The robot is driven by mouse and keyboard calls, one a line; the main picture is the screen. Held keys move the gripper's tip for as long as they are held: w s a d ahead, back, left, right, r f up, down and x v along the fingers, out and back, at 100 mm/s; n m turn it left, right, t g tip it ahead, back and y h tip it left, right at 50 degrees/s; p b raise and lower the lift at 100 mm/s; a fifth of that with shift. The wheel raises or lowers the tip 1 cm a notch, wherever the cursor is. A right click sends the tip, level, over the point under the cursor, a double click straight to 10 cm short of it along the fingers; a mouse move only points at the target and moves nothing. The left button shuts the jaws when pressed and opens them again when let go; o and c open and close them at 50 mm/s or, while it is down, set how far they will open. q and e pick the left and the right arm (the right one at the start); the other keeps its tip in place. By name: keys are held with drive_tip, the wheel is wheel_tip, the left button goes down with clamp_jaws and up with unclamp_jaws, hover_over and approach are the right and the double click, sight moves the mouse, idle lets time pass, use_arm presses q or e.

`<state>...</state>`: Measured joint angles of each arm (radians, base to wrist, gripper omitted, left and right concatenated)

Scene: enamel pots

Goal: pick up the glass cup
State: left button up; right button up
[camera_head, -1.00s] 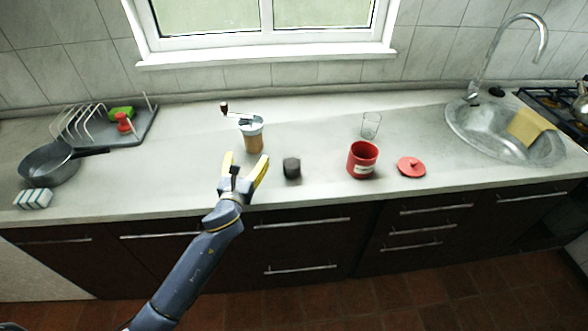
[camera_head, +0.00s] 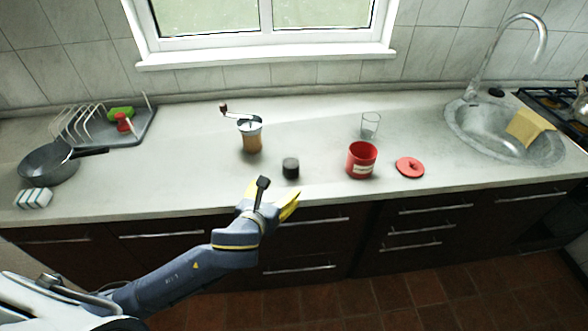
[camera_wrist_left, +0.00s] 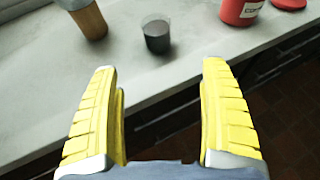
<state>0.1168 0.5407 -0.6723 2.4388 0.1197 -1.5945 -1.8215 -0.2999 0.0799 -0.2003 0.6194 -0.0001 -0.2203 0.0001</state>
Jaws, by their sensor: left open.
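The glass cup (camera_head: 370,125) is clear and stands upright on the counter in the head view, behind the red canister. It does not show in the left wrist view. My left gripper (camera_head: 275,192) is in front of the counter's front edge, to the left of the cup and well apart from it. In the left wrist view its yellow fingers (camera_wrist_left: 162,100) are spread wide with nothing between them. My right gripper is not in view.
A red canister (camera_head: 361,160) stands just in front of the cup, its red lid (camera_head: 410,167) to the right. The sink (camera_head: 490,130) is at the right.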

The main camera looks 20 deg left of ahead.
sight(289, 172)
use_arm(q)
drive_tip(key=x, duration=1.1)
drive_tip(key=shift+w+a, duration=0.1)
drive_tip(key=shift+w, duration=0.25)
drive_tip(key=shift+a+x, duration=0.2)
drive_tip(key=shift+x, duration=2.45)
drive_tip(key=shift+r, duration=0.1)
drive_tip(key=c, duration=1.3)
drive_tip(key=shift+r, duration=0.1)
drive_tip(key=shift+c, duration=0.2)
